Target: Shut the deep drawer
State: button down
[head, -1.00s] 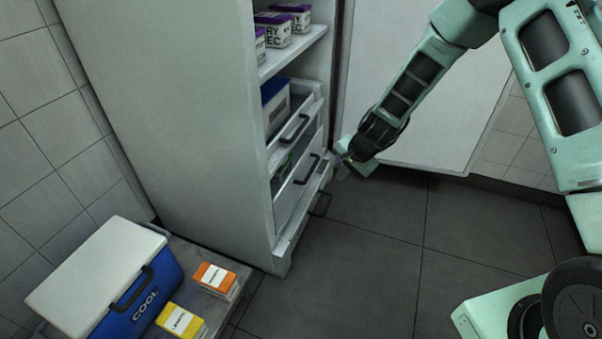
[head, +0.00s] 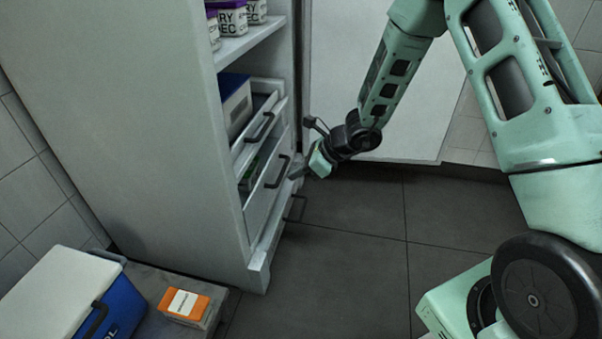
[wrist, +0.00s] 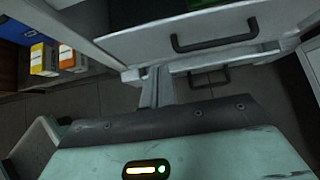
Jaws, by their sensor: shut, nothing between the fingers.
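The deep drawer (head: 262,206) is the tall white-fronted one below a shallower drawer in the open fridge. It has a dark bar handle (head: 277,172), and something green shows inside it. It stands partly out. The wrist view shows its front (wrist: 240,20) and handle (wrist: 215,38) at the top. My gripper (head: 295,173) is shut and empty, beside the right end of the deep drawer's front. In the wrist view my fingers (wrist: 157,88) point at the drawer's lower edge; I cannot tell whether they touch it.
The upper drawer (head: 243,152) is also out, with a blue-lidded box (head: 236,104) behind its front. A low handle (head: 296,208) sits near the floor. The open fridge door (head: 425,120) stands behind my arm. A cooler (head: 55,290) and orange carton (head: 184,304) stand at lower left. Floor at right is clear.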

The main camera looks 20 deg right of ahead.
aim_at(260, 184)
jog(key=w+a+f+b, duration=0.1)
jog(key=a, duration=0.1)
jog(key=w+a+f+b, duration=0.2)
jog(key=w+a+f, duration=0.1)
jog(key=shift+w+a, duration=0.1)
jog(key=shift+a, duration=0.25)
jog(key=shift+w+a+r, duration=0.1)
jog(key=shift+w+a, duration=0.1)
jog(key=shift+a, duration=0.1)
jog(key=shift+a, duration=0.1)
